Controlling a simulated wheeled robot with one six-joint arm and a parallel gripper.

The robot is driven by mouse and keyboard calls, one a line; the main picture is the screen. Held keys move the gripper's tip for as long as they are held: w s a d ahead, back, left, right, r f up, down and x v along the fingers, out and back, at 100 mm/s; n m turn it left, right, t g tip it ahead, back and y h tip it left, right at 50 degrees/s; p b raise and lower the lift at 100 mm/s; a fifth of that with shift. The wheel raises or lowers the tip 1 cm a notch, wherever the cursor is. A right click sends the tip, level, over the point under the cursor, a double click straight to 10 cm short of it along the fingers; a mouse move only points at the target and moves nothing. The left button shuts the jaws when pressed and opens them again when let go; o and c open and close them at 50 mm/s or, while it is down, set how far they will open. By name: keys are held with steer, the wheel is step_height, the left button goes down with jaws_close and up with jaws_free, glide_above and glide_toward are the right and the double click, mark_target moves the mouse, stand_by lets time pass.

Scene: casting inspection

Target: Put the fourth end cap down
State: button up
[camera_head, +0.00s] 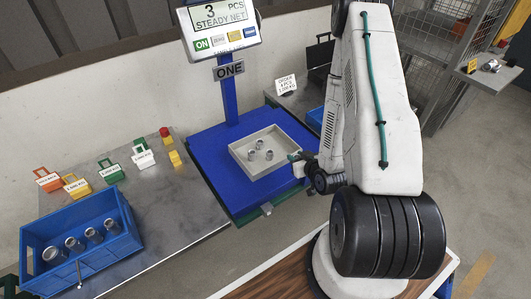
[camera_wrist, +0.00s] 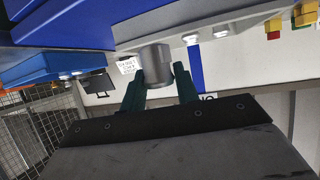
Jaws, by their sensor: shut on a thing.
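My gripper (camera_wrist: 158,80) is shut on a grey metal end cap (camera_wrist: 155,62) in the wrist view, with one finger on each side of it. Three end caps stand in the tray: one at the back (camera_head: 260,144), one at front left (camera_head: 251,155) and one at front right (camera_head: 269,155). The tray sits on the blue scale platform (camera_head: 208,150). The scale display (camera_head: 220,22) reads 3 PCS, STEADY NET.
A blue crate (camera_head: 110,252) at the left holds several metal parts. Orange, yellow, green and white tagged items (camera_head: 77,186) and a red-topped button stack (camera_head: 170,148) stand on the metal bench (camera_head: 175,215). An order sign (camera_head: 286,84) stands behind the tray, and the display post (camera_head: 229,95) rises beside it.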

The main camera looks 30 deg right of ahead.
steer(key=w, duration=0.5)
steer(key=w+d+f, duration=0.1)
steer(key=w, duration=0.9)
steer(key=shift+w+d+f, duration=0.25)
steer(key=shift+d+f, duration=0.05)
steer(key=shift+d, duration=0.1)
steer(key=shift+f, duration=1.75)
steer(key=shift+f, duration=0.15)
steer(key=o, duration=1)
steer(key=shift+o, duration=0.2)
